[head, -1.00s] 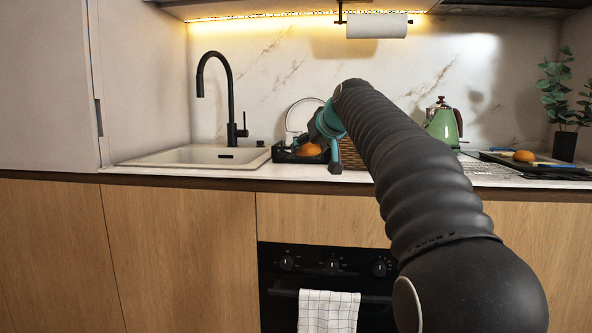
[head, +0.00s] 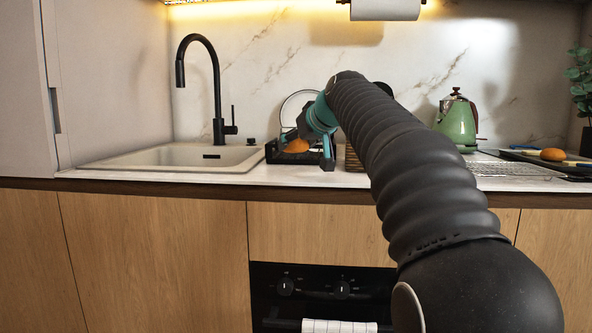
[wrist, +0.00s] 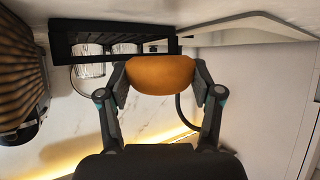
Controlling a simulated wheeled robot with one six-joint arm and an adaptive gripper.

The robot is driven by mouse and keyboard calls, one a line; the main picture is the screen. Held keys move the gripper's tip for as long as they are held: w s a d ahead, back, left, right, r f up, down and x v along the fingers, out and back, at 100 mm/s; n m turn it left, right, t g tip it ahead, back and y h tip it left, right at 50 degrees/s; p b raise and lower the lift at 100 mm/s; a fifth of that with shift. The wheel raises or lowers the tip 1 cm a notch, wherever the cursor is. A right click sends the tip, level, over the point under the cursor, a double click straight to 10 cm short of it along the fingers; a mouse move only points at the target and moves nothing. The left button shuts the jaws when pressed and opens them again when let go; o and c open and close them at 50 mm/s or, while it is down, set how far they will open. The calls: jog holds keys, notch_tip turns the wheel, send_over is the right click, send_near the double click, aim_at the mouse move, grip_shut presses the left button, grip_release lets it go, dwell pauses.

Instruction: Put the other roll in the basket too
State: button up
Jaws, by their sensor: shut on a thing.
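My gripper (wrist: 160,80) is shut on a golden-brown roll (wrist: 160,74), with one finger on each side of it in the wrist view. In the head view the held roll (head: 297,146) shows at my gripper (head: 308,148), in front of the black dish rack. The wicker basket (head: 352,160) stands just right of my gripper, mostly hidden behind my arm. It also shows at the left edge of the wrist view (wrist: 18,75). Its inside cannot be seen. Another roll (head: 553,154) lies on a dark tray (head: 520,156) at the right of the counter.
The sink (head: 150,160) and black tap (head: 217,95) are to the left. A green kettle (head: 457,122) stands right of my arm. A paper roll (head: 385,9) hangs above.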

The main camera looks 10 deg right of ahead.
aim_at(298, 174)
jog(key=shift+f+b, duration=0.65)
jog(key=shift+f, duration=1.8)
jog(key=shift+f, duration=0.15)
jog(key=o, duration=1.1)
jog(key=shift+o, duration=0.2)
jog(key=shift+s+r, duration=0.15)
jog(key=shift+r, duration=0.1)
jog(key=v, duration=1.1)
jog(key=shift+s, duration=0.35)
